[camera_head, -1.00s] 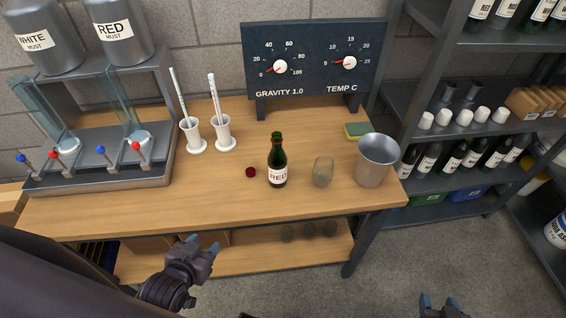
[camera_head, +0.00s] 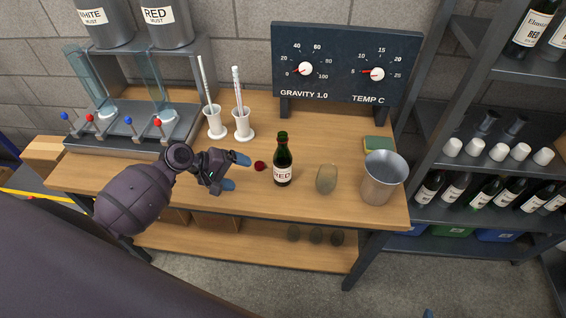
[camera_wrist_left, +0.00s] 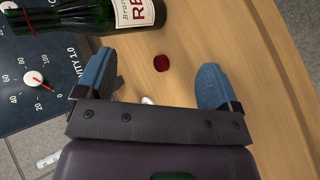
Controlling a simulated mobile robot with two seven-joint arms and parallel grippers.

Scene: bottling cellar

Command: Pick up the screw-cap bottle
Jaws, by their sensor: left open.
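The dark green bottle (camera_head: 282,160) with a white RED label stands upright and uncapped-looking on the wooden bench. In the left wrist view the bottle (camera_wrist_left: 95,15) lies across the top left, partly cut off. A small dark red cap (camera_head: 260,166) lies on the bench left of the bottle; it also shows in the left wrist view (camera_wrist_left: 161,63). My left gripper (camera_head: 237,172) is open and empty, left of the cap and bottle. Its blue fingers (camera_wrist_left: 155,78) are apart, with the bottle outside them. Only a sliver of my right gripper (camera_head: 428,313) shows at the bottom edge.
A greenish glass (camera_head: 326,179) and a metal bucket (camera_head: 383,178) stand right of the bottle. A sponge (camera_head: 378,144) lies behind the bucket. Two white holders (camera_head: 243,127) with glass tubes stand behind my gripper. A gauge board (camera_head: 345,65) stands at the back.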

